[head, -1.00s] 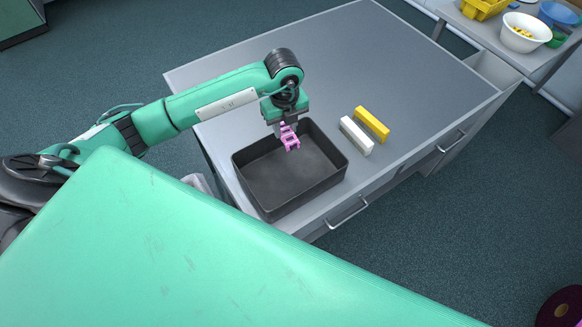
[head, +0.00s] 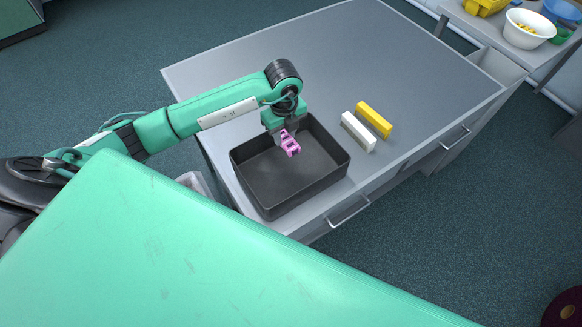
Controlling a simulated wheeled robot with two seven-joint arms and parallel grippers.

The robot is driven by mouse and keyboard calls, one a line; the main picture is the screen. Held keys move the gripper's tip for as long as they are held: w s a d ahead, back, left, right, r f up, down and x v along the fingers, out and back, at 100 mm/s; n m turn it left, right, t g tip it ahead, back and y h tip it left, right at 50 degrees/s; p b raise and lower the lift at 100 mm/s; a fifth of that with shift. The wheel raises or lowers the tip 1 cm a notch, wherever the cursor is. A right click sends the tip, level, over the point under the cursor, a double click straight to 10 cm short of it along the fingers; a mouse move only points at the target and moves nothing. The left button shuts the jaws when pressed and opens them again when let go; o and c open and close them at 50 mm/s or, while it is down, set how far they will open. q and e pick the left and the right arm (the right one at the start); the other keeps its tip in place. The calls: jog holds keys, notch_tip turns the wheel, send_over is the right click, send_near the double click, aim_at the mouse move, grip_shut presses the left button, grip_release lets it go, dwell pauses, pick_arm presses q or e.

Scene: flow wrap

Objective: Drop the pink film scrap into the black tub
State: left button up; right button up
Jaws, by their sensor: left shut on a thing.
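The pink film scrap (head: 290,144) is a small, crumpled pink piece in the head view. My left gripper (head: 287,134) points down and is shut on it. The black tub (head: 268,212) is a shallow, open rectangular container on the grey worktop. The gripper and scrap are over the tub's far part. The tub's visible floor is bare. I cannot tell exactly how high the scrap hangs above that floor. My right gripper is not in view.
A white block (head: 358,131) and a yellow block (head: 374,119) lie right of the tub on the grey worktop (head: 330,65). The worktop behind them is clear. A side table at top right holds a white bowl (head: 527,30) and a yellow bin (head: 484,6).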

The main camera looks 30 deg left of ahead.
pick_arm(q)
jog(key=o, duration=0.9)
jog(key=shift+c, duration=0.2)
jog(key=shift+o, duration=0.9)
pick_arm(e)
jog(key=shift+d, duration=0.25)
pick_arm(q)
notch_tip(320, 180, up, 14)
jog(key=b, duration=0.3)
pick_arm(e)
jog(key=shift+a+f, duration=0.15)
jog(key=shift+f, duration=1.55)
pick_arm(q)
jog(key=shift+f, duration=0.1)
